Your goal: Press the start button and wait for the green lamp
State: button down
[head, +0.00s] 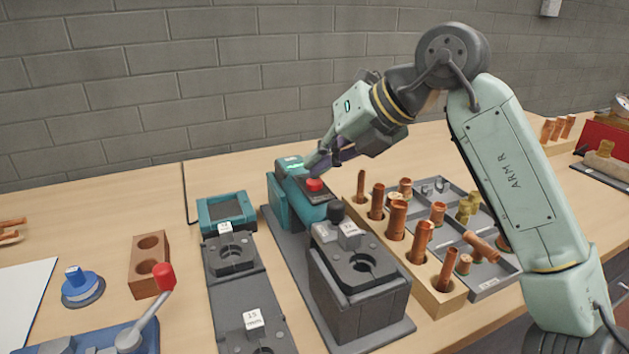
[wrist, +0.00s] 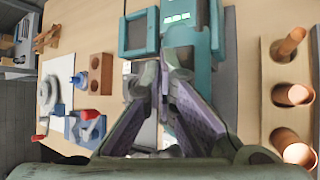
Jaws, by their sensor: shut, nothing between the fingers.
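A teal machine (head: 282,200) stands at the back of a grey base, with a dark sloping panel on top. A large red button (head: 315,185) sits on that panel. A small bright green area (head: 294,165) glows on the top; in the wrist view a lit green-white display (wrist: 177,18) shows on the teal housing (wrist: 200,50). My gripper (head: 316,161) is shut and empty, its fingertips over the panel just behind the red button. In the wrist view my fingertips (wrist: 166,66) cover part of the panel.
A grey clamp block (head: 350,300) stands in front of the machine. A wooden rack (head: 437,298) of copper pipes and a grey parts tray (head: 492,280) lie to the right. A teal-framed tray (head: 205,215), a brick-coloured block (head: 142,285) and a red-knobbed lever (head: 163,276) are to the left.

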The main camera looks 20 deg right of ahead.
aim_at(318, 179)
jog(key=shift+f+b, duration=0.35)
jog(key=shift+f, duration=0.1)
jog(key=shift+r, duration=0.15)
dwell(0.5)
jog(key=shift+r+p, duration=0.55)
jog(key=shift+r, duration=0.15)
jog(key=shift+r, duration=0.1)
notch_tip(318, 179, up, 5)
jog(key=p, duration=0.3)
jog(key=shift+p, duration=0.35)
